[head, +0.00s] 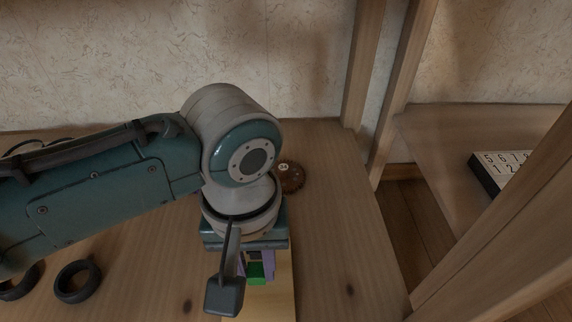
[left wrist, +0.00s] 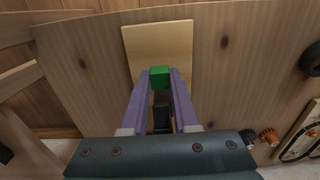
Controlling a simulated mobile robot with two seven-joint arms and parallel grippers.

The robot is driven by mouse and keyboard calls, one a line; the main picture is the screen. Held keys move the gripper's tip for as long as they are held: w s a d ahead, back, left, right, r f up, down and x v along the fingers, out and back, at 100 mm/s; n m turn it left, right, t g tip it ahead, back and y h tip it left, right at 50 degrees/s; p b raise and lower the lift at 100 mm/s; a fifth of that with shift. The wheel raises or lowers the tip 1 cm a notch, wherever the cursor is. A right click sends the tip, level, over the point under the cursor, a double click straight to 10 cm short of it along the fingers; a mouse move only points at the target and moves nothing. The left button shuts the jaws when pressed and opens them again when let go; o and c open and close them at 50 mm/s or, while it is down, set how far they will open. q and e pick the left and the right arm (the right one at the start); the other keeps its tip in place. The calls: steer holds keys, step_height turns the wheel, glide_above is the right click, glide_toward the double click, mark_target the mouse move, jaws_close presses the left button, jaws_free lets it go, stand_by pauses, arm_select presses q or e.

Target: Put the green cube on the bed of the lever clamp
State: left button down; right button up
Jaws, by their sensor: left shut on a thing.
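The green cube (head: 256,272) is between the purple fingertips of my left gripper (head: 257,268). In the left wrist view the green cube (left wrist: 160,77) sits at the ends of the two purple fingers of the left gripper (left wrist: 160,79), which are shut on it. A pale wooden board (left wrist: 157,45) lies below and beyond the cube. I cannot tell from these views whether the cube touches it. No lever clamp can be made out for certain; my arm and gripper hide part of the table. My right gripper is not in view.
Dark rings (head: 77,281) lie on the wooden table at the left. A brown round knob (head: 291,177) is just behind my gripper. Wooden posts (head: 362,65) rise at the table's right. A box with numbers (head: 502,172) sits on the right-hand surface. The table right of my gripper is clear.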

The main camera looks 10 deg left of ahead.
mark_target(255, 272)
arm_select(q)
step_height(255, 272, down, 3)
steer(key=shift+f+b, duration=0.1)
steer(key=shift+b, duration=0.95)
steer(key=shift+s, duration=0.1)
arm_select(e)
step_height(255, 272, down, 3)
arm_select(q)
steer(key=c, duration=1.1)
jaws_free()
steer(key=shift+c, duration=0.2)
steer(key=o, duration=0.5)
steer(key=shift+c, duration=0.2)
